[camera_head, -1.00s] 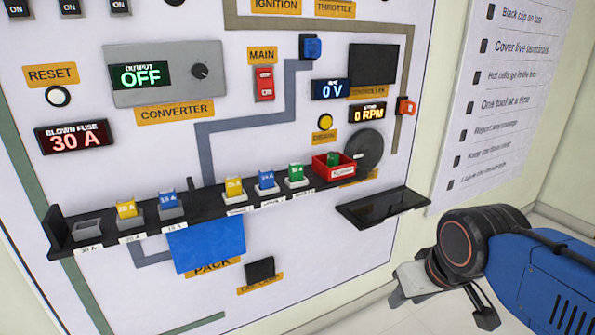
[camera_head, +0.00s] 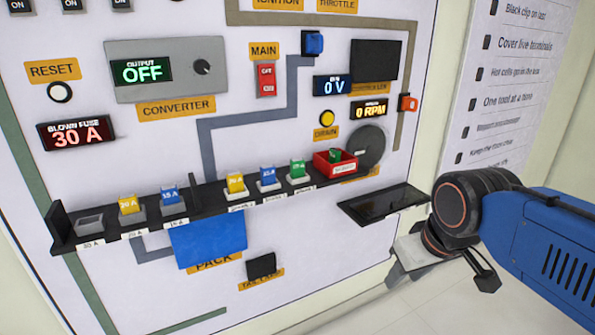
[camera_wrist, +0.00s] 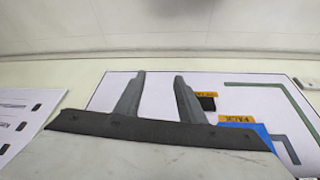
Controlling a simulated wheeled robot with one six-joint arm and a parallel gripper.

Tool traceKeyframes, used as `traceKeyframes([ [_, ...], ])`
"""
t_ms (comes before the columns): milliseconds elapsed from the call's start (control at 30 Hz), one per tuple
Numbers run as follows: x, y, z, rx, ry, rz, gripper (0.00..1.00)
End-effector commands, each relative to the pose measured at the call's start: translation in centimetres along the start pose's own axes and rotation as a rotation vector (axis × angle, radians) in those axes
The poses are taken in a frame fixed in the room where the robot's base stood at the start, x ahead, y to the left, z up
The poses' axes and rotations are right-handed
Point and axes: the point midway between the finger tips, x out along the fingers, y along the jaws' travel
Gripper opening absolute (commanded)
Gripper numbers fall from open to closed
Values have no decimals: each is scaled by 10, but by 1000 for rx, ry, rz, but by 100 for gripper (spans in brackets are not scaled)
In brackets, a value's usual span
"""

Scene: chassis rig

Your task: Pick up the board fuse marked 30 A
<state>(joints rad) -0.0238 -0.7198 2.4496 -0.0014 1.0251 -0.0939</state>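A green fuse (camera_head: 298,169) stands in a holder on the right part of the black shelf; its small print looks like 30 A but is hard to read. Another green fuse (camera_head: 335,155) sits in the red bin (camera_head: 348,168) beside it. The leftmost holder (camera_head: 89,223), labelled 30 A, looks empty. My gripper (camera_head: 398,277) is low at the right, below and right of the shelf and apart from every fuse. In the wrist view its two fingers (camera_wrist: 163,75) stand apart with nothing between them. No fuse shows in the wrist view.
Yellow and blue fuses, such as the yellow one (camera_head: 235,183) and the blue one (camera_head: 267,176), share the shelf (camera_head: 206,198). A black tray (camera_head: 385,204) juts out between the shelf and my arm. The blown-fuse display (camera_head: 76,133) reads 30 A. A checklist hangs at the right.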

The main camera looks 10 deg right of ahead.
Motion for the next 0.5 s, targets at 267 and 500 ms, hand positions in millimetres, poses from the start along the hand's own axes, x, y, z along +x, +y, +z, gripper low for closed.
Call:
traceKeyframes([
  [267,-64,-12,-102,-359,-76,-43,36],
  [500,-109,-30,-186,-679,-136,-97,36],
])
